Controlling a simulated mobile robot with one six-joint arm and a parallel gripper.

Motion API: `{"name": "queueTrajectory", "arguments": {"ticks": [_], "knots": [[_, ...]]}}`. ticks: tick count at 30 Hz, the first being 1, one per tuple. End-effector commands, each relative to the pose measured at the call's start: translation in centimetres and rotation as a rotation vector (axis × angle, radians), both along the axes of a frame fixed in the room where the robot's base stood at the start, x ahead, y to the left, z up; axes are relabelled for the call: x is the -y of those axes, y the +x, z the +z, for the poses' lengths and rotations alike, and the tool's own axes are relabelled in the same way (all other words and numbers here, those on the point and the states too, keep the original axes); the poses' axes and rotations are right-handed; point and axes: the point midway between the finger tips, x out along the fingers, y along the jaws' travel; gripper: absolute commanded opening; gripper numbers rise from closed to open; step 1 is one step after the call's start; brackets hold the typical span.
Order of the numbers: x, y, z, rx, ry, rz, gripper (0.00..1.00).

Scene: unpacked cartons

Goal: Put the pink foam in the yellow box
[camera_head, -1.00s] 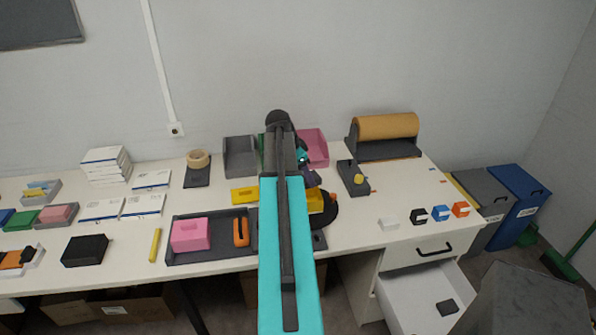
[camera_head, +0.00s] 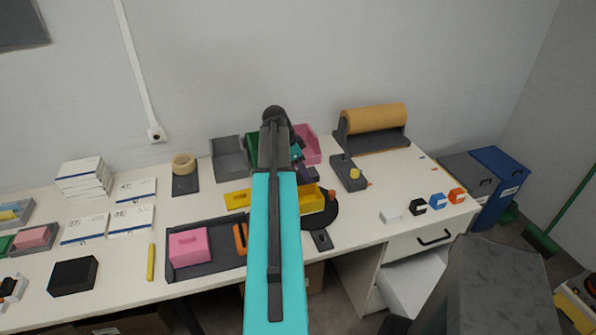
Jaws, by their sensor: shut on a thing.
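A pink block (camera_head: 189,247) with a slot in its top, which may be the pink foam, sits in the left part of a dark tray (camera_head: 215,264). The yellow box (camera_head: 313,203) stands on a round black plate (camera_head: 330,217), right of my arm, partly hidden by it. A flat yellow piece (camera_head: 237,199) shows left of the arm. My gripper (camera_head: 308,176) is small and dark at the arm's far end, close above the yellow box. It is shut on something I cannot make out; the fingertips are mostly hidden.
An orange tool (camera_head: 240,238) lies beside the pink block. Grey (camera_head: 229,160) and pink (camera_head: 309,143) bins stand behind, with a brown roll (camera_head: 374,120) on the right. White boxes and a black box (camera_head: 73,276) are at left.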

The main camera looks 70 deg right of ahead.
Motion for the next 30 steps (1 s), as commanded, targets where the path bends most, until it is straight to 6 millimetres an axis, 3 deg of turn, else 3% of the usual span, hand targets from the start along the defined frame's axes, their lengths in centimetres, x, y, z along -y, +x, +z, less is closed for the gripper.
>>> {"name": "queueTrajectory", "arguments": {"ticks": [14,30], "knots": [[-0.2,0.4,-0.7,0.0,0.0,0.006,0.25],[-0.2,0.4,-4.1,-0.001,0.001,0.008,0.25]]}}
